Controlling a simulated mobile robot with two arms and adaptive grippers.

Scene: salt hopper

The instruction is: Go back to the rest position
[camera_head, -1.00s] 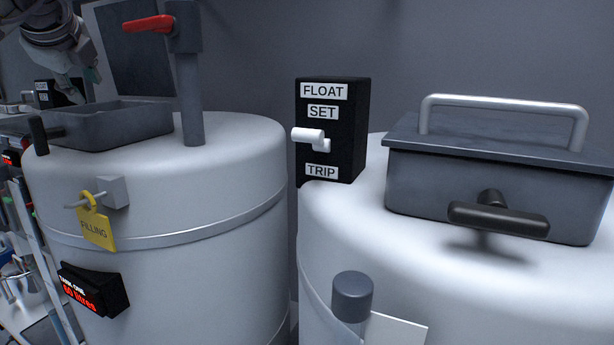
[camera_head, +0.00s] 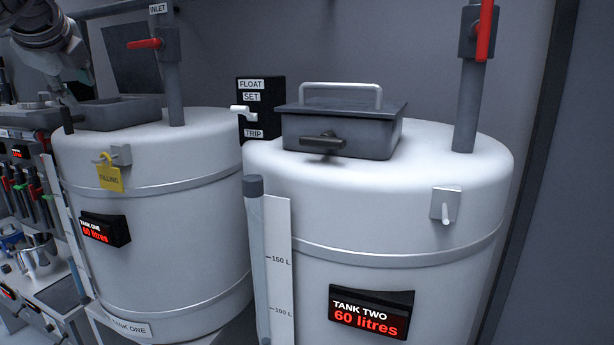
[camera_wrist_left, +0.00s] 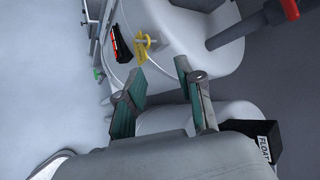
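My left gripper (camera_head: 70,88) is at the top left of the head view, above the hatch (camera_head: 115,112) of tank one (camera_head: 190,200), whose lid (camera_head: 138,75) stands up. In the left wrist view, the left gripper (camera_wrist_left: 160,76) has its two teal-padded fingers spread, with nothing between them. The yellow FILLING tag (camera_head: 110,178) hangs on tank one's front peg, apart from the gripper; it also shows in the left wrist view (camera_wrist_left: 142,50). My right gripper is in neither view.
Tank two (camera_head: 390,265) stands at the right with its hatch (camera_head: 340,130) closed. The FLOAT/SET/TRIP box (camera_head: 262,90) is behind, between the tanks. Valve posts rise from both tanks. Both displays read 60 litres. A bench with a metal jug (camera_head: 38,255) is at far left.

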